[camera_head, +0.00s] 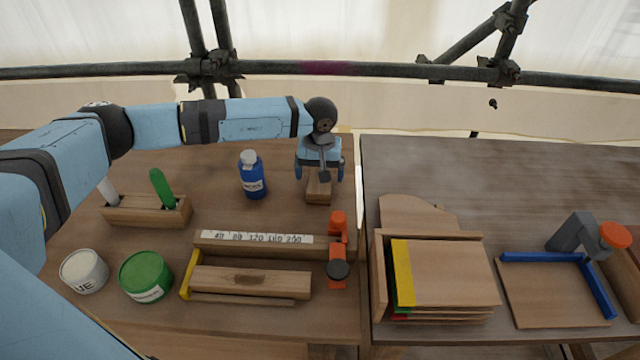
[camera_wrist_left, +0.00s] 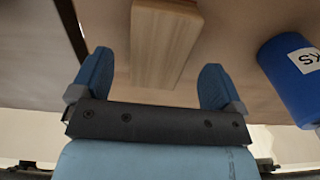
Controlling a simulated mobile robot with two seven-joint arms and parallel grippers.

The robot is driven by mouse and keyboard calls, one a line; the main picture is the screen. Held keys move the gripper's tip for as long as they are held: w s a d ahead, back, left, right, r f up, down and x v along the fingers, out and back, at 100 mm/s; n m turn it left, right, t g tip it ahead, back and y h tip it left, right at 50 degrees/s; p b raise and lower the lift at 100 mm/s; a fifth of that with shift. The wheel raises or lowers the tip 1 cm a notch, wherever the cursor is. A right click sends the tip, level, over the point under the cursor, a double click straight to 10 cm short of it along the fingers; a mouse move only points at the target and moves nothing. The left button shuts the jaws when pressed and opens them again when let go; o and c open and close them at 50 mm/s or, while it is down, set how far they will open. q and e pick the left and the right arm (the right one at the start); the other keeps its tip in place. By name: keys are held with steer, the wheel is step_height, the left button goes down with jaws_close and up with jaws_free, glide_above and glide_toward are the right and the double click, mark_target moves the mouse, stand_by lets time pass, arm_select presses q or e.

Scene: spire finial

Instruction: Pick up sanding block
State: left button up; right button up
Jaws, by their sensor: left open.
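The sanding block appears to be the small wooden block (camera_head: 318,191) on the left table, below my left gripper. My left gripper (camera_head: 320,176) is open and points down over the block. In the left wrist view the wooden block (camera_wrist_left: 165,42) lies ahead of and between the two blue fingertips of my left gripper (camera_wrist_left: 155,80), with a gap on each side. The block is not gripped. Its far part in the head view is hidden behind the gripper. My right gripper does not show.
A blue bottle (camera_head: 253,176) stands left of the block; it also shows in the left wrist view (camera_wrist_left: 298,75). A grit-marked wooden rack (camera_head: 215,250) lies in front, with an orange clamp (camera_head: 338,222). Green (camera_head: 145,275) and white (camera_head: 83,271) tins stand front left. A table gap lies right.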

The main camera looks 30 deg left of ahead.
arm_select(q)
step_height(320, 180, down, 3)
steer(key=shift+w+f, duration=0.1)
steer(key=shift+f, duration=0.05)
steer(key=c, duration=1.1)
steer(key=shift+o, duration=0.2)
steer(key=shift+r, duration=0.2)
step_height(320, 180, up, 20)
steer(key=shift+f, duration=0.1)
steer(key=o, duration=0.3)
steer(key=shift+c, duration=0.8)
steer(key=shift+f, duration=0.1)
